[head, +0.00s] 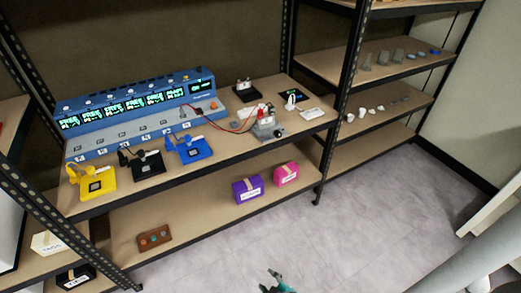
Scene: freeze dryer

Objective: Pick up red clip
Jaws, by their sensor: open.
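A red lead (247,112) and a dark lead run along the upper shelf (222,148) beside a small grey device (267,127) with red on top. My gripper (277,282) shows at the bottom edge, partly cut off, with greenish fingers. It is open and empty, over the floor in front of the shelf and well apart from the leads.
A long blue machine (130,115) with lit displays stands on the upper shelf. Yellow (92,181), black (145,165) and blue (190,150) stands sit before it. Purple (247,190) and pink (286,174) boxes are below. A black post (337,110) bounds the shelf; the floor (330,235) is clear.

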